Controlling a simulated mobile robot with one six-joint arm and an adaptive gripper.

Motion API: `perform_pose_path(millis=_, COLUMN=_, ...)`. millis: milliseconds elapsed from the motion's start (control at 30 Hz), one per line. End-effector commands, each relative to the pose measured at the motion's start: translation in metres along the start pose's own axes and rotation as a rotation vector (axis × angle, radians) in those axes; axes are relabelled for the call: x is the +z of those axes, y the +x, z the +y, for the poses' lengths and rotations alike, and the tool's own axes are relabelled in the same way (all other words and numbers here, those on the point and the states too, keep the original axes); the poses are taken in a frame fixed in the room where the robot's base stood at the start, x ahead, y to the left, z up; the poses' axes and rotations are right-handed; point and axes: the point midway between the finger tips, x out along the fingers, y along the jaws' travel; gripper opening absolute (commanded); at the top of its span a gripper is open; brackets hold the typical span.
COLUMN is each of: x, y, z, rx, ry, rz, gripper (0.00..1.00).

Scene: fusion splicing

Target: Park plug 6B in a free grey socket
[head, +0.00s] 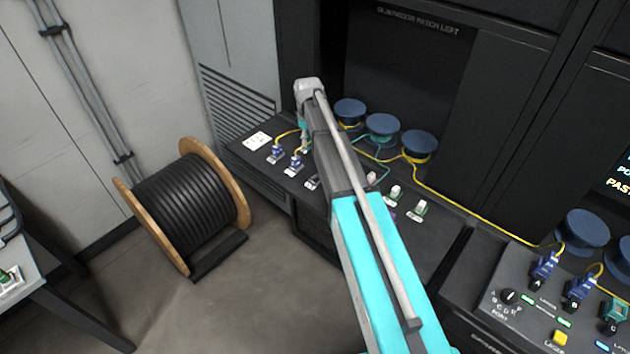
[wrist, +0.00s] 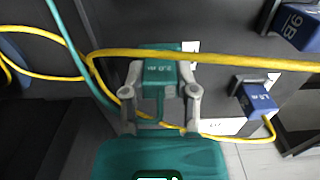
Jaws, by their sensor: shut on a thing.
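My gripper (wrist: 161,92) is shut on a teal plug (wrist: 160,70). Its printed length mark appears upside down; I cannot read a 6B mark. A white label (wrist: 190,47) shows just behind the plug; I cannot tell whether the plug is in a socket. In the head view my gripper (head: 304,146) hangs over the back bench, mostly hidden by my arm. Two blue plugs (head: 277,153) (head: 295,161) stand left of it. A socket with a pale label (head: 312,183) lies close by and looks empty. Other sockets (head: 395,192) (head: 420,210) line the bench to the right.
A yellow cable (wrist: 230,60) crosses the wrist view over the plug. A blue plug (wrist: 258,100) sits to its right. Blue spools (head: 382,125) stand behind the bench sockets. A cable drum (head: 190,205) is on the floor at left. A splicing panel (head: 535,310) is at right.

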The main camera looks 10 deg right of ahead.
Motion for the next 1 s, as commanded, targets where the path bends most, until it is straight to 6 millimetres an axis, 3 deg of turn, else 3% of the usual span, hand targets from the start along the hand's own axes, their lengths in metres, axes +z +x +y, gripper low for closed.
perform_pose_path(millis=1000, x=0.001, y=-0.023, z=0.001, rx=0.000, ry=0.001, rz=0.000, gripper=0.00)
